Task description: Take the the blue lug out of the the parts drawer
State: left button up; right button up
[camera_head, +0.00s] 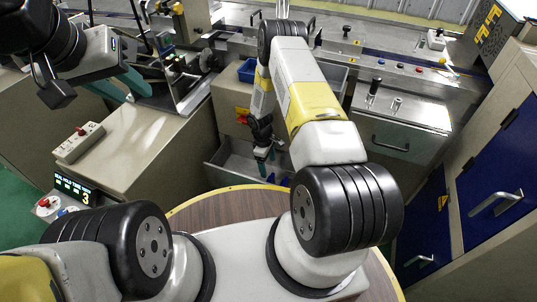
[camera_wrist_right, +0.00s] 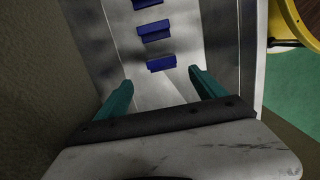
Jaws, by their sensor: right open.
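The parts drawer (camera_head: 226,176) is pulled open at the centre of the head view; its bare metal floor (camera_wrist_right: 192,38) fills the right wrist view. Three blue lugs show there in a row: the nearest (camera_wrist_right: 161,64), a middle one (camera_wrist_right: 154,32) and a far one (camera_wrist_right: 147,3) cut by the top edge. My right gripper (camera_head: 266,160) points down at the drawer. In the wrist view its teal fingers (camera_wrist_right: 160,90) are apart and empty, with the nearest lug just beyond and between them. My left gripper (camera_head: 133,82) is at upper left; its finger opening is unclear.
A beige cabinet (camera_head: 150,150) stands left of the drawer, with a switch box (camera_head: 78,143) on top. A blue bin (camera_head: 247,70) sits behind. Another metal cabinet (camera_head: 395,140) is at right. A round wooden top (camera_head: 205,205) lies in front of the drawer.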

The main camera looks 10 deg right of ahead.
aim_at(270, 180)
jog(key=f, duration=0.5)
jog(key=s+f, duration=0.1)
jog(key=f, duration=0.2)
jog(key=shift+d+f, duration=0.3)
jog(key=shift+d, duration=0.05)
jog(key=shift+c, duration=0.4)
jog(key=c, duration=1.3)
jog(key=shift+r, duration=0.1)
